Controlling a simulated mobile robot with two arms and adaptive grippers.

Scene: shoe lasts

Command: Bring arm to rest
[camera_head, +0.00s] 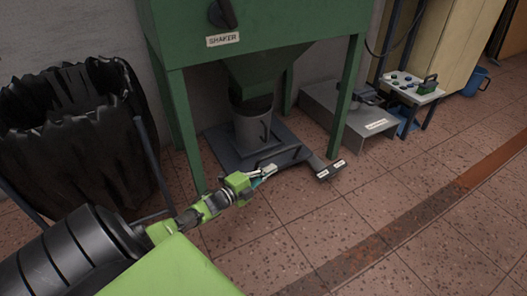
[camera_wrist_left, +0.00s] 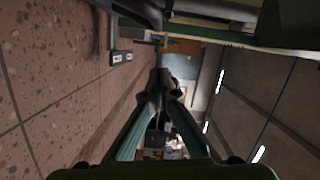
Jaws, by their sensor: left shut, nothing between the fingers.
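My left arm comes in from the lower left in the head view. Its gripper (camera_head: 268,170) is beyond the green wrist, in front of the green shaker stand. The gripper is shut and empty. In the left wrist view the two fingers (camera_wrist_left: 163,80) come together at their tips, with nothing between them. My right gripper is in neither view.
The green shaker (camera_head: 262,22) stands on legs over a grey bucket (camera_head: 252,130) on a dark base. A black-lined bin (camera_head: 75,150) stands at the left. The tiled floor at the right is clear.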

